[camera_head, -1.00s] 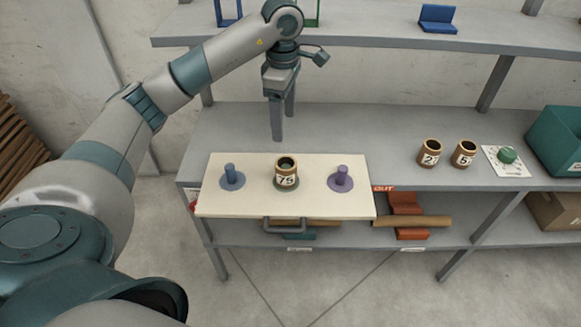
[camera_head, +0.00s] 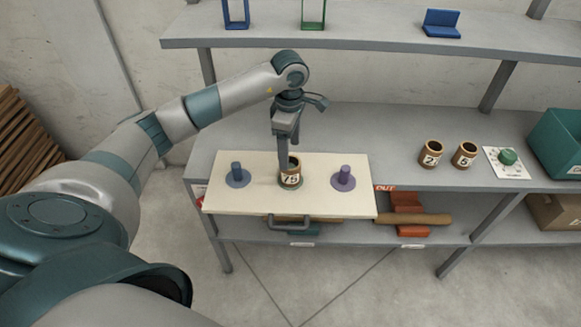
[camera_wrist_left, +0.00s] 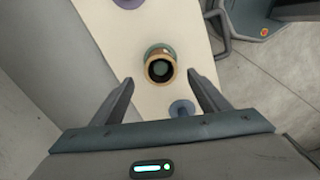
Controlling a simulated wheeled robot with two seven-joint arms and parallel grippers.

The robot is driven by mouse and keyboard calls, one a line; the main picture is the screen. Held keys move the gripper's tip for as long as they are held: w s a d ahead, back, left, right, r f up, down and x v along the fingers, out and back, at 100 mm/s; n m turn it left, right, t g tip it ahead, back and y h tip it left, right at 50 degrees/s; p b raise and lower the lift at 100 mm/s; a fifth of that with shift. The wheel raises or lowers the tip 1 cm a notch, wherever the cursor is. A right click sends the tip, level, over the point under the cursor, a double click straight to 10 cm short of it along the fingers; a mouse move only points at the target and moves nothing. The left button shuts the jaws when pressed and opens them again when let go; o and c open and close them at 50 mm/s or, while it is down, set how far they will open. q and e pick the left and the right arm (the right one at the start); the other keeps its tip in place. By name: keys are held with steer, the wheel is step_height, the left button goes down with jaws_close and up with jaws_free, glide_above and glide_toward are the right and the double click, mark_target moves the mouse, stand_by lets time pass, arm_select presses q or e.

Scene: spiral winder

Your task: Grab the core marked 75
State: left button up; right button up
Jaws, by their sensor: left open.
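The core marked 75 (camera_head: 291,178) is a short brown tube with a white label. It stands upright on a green round base at the middle of the cream board (camera_head: 225,203). In the left wrist view the core (camera_wrist_left: 160,67) shows from above, a little beyond the fingertips and between their lines. My left gripper (camera_head: 288,158) points down just above and behind the core in the head view. Its fingers (camera_wrist_left: 160,79) are open and empty in the left wrist view, apart from the core. My right gripper is not in view.
A blue peg (camera_head: 237,175) and a purple peg (camera_head: 344,178) stand on either side of the core. An upper shelf (camera_head: 380,43) runs behind the arm.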

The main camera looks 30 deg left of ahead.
mark_target(290, 166)
arm_select(q)
steer(key=shift+f, duration=1.25)
steer(key=shift+p, duration=0.35)
steer(key=shift+f, duration=0.2)
steer(key=shift+s+d+f+p, duration=0.1)
steer(key=shift+d+f+p, duration=0.05)
steer(key=shift+f+p, duration=1.3)
steer(key=shift+f, duration=0.95)
